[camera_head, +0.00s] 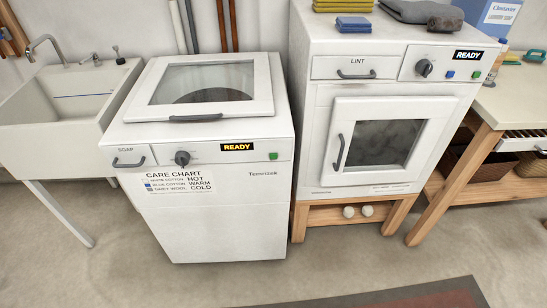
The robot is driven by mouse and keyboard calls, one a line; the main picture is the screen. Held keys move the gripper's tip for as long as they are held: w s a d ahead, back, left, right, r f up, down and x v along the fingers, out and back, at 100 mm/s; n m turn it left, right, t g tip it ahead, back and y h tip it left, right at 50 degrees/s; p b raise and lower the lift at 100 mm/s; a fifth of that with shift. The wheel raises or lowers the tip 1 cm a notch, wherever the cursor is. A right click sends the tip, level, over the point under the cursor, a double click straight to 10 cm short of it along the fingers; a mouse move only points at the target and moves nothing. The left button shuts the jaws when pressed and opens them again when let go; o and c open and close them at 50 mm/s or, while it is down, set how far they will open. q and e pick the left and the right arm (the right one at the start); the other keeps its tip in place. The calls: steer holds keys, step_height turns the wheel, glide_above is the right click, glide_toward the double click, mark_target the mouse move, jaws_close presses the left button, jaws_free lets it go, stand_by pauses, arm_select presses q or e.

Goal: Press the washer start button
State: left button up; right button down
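The white washer (215,210) stands left of centre, with its glass-topped lid (205,82) shut. On its front panel a green button (273,156) sits at the right, beside a display (238,147) reading READY. A dark knob (182,158) and a soap drawer (130,158) are to the left of the display. A care chart label is stuck below them. Neither of my grippers is in view.
The dryer (320,160) stands right of the washer on a wooden stand, its door (385,140) shut, with its own blue and green buttons. A sink (65,95) is at the left, a wooden table (515,105) at the right. The floor (130,265) in front is clear, with a dark mat (400,297).

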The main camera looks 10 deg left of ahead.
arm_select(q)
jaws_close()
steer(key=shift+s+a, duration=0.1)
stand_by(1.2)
